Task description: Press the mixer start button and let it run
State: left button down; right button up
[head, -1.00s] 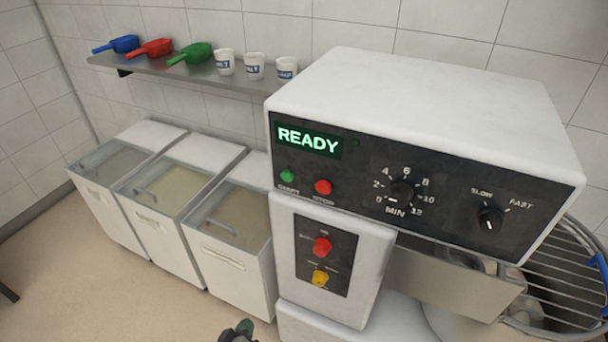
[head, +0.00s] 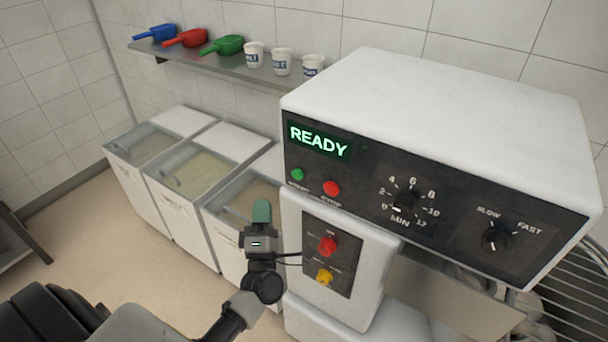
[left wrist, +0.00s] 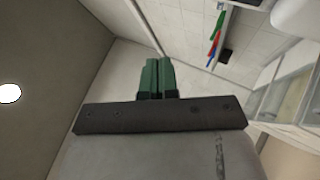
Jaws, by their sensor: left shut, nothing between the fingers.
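The mixer (head: 440,110) is a white machine with a dark control panel, on the right in the head view. Its display (head: 318,142) reads READY in green. The green start button (head: 297,174) is below the display, left of the red stop button (head: 331,188). The timer dial (head: 404,203) and the speed dial (head: 495,238) are further right. My left gripper (head: 262,212) points up, left of the mixer and lower than the start button, apart from it. Its green fingers (left wrist: 157,76) are shut and empty in the left wrist view. My right gripper is not in view.
A lower panel holds a red knob (head: 327,246) and a yellow knob (head: 324,277), close to the right of my left gripper. White ingredient bins (head: 125,190) stand behind it. A wall shelf (head: 205,64) holds scoops and white cups. A wire guard (head: 590,275) is at the right.

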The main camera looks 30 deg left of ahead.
aim_at(297, 174)
pick_arm(q)
jog(key=shift+w, duration=0.1)
jog(key=w+b, duration=0.3)
jog(key=w, duration=0.5)
jog(key=shift+w+d, duration=0.3)
jog(key=shift+w, duration=0.1)
dwell(1.9)
jog(key=shift+w+b, duration=0.3)
jog(key=shift+b, duration=0.15)
